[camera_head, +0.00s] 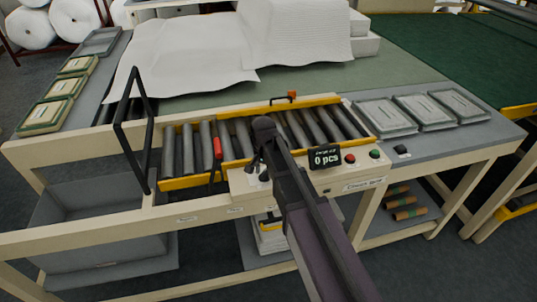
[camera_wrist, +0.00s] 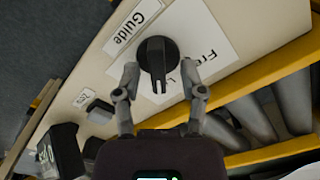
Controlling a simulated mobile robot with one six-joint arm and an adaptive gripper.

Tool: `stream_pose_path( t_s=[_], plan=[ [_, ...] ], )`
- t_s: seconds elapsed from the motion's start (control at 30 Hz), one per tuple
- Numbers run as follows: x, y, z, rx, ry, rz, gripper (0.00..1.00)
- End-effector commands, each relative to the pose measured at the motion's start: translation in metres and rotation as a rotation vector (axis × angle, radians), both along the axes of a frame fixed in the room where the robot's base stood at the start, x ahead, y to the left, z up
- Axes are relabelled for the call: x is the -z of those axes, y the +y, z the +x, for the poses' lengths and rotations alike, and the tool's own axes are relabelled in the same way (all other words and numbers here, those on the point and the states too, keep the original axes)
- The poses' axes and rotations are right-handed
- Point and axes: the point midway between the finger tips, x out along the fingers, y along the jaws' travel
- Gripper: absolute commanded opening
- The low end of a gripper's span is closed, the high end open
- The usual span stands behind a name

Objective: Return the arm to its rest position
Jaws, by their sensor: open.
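My arm (camera_head: 316,232) reaches up from the lower edge in the head view to the front panel of the roller conveyor. My gripper (camera_head: 258,163) is low over that panel, partly hidden by the arm. In the wrist view my gripper (camera_wrist: 160,70) is open, with one finger on each side of a black rotary knob (camera_wrist: 156,48). I cannot tell whether the fingers touch the knob. The knob is on a cream panel (camera_wrist: 108,72) with a white "Guide" label (camera_wrist: 132,26).
A counter display reading "0 pcs" (camera_head: 325,157) stands right of the gripper. A black frame (camera_head: 128,128) rises at the left, and a red-handled lever (camera_head: 217,150) stands nearer. Trays (camera_head: 387,118) line the right side. White wadding sheets (camera_head: 190,50) lie on the table behind.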

Motion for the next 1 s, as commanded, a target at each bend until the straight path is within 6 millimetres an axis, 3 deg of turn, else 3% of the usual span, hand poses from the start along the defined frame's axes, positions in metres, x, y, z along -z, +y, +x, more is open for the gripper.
stream_pose_path(
  t_s=[0.27, 0.6, 0.93, 1.0],
  plan=[
    [-0.003, -0.001, 0.001, 0.003, 0.002, 0.001, 0.53],
    [-0.030, -0.011, 0.017, 0.038, 0.004, 0.010, 0.53],
    [-0.040, -0.079, -0.006, -0.047, 0.004, 0.015, 0.53],
    [-0.032, -0.095, -0.020, -0.080, 0.004, 0.014, 0.53]
  ],
)
